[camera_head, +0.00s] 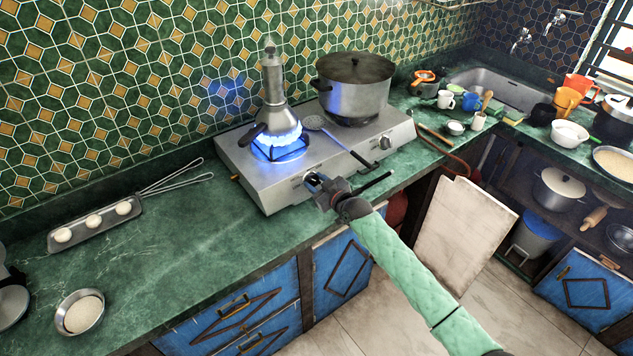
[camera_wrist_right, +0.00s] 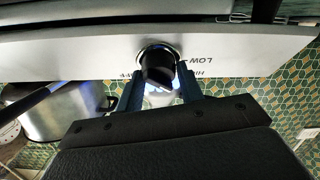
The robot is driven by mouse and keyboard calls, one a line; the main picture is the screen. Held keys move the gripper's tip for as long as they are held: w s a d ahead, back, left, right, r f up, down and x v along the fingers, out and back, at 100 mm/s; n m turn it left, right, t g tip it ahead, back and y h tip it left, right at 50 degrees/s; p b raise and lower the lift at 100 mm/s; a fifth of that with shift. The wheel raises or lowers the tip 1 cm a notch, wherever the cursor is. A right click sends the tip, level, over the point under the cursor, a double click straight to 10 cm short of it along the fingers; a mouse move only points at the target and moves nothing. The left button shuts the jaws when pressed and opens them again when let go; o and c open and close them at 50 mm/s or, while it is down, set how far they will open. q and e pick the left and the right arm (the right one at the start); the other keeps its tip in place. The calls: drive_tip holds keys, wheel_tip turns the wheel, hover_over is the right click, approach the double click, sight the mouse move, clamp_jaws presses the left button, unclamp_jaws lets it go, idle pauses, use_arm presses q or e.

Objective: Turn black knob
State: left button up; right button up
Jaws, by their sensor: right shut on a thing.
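The silver gas hotplate (camera_head: 330,150) stands on the green counter. Its left burner burns with a tall blue flame under a metal coffee maker (camera_head: 272,95). The black knob (camera_wrist_right: 158,66) is on the hotplate's front panel, below that burner. My right gripper (camera_head: 318,184) is at this knob, with its arm coming in from the lower right. In the right wrist view its two fingers (camera_wrist_right: 160,92) stand on either side of the knob, shut on it. The knob's face is partly hidden in the head view. A second knob (camera_head: 385,142) sits free at the panel's right. My left gripper is not in view.
A lidded pot (camera_head: 354,88) stands on the right burner. A slotted spoon (camera_head: 340,145) lies across the hotplate, its handle reaching the front edge. A tray with round white pieces (camera_head: 96,222) and a small bowl (camera_head: 79,312) are at the left. The counter between is clear.

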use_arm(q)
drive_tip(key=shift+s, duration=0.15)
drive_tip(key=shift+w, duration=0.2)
use_arm(e)
drive_tip(key=o, duration=1)
drive_tip(key=shift+s+d+f+b, duration=0.1)
drive_tip(key=shift+s+d+b, duration=0.2)
drive_tip(key=shift+s+b, duration=0.1)
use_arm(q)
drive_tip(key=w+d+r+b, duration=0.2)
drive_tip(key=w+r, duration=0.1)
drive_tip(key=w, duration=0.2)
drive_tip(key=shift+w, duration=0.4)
use_arm(e)
drive_tip(key=shift+r+v, duration=0.2)
drive_tip(key=shift+v, duration=3.25)
